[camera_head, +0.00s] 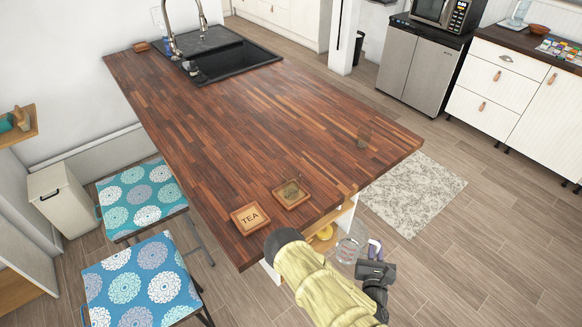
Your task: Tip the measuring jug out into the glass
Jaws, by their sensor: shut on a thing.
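A clear measuring jug (347,251) with faint reddish markings is at my gripper (371,250), low in the picture, just off the counter's near right edge. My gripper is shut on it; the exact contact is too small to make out. The jug's contents cannot be told. A small clear glass (364,136) stands on the wooden counter (240,130) near its right end, farther back than my gripper and apart from the jug.
A wooden TEA tile (250,218) and a second square tile (291,193) lie at the counter's near corner. A black sink (232,62) with a tap is at the far end. The middle of the counter is clear. Two patterned stools (142,285) stand at left.

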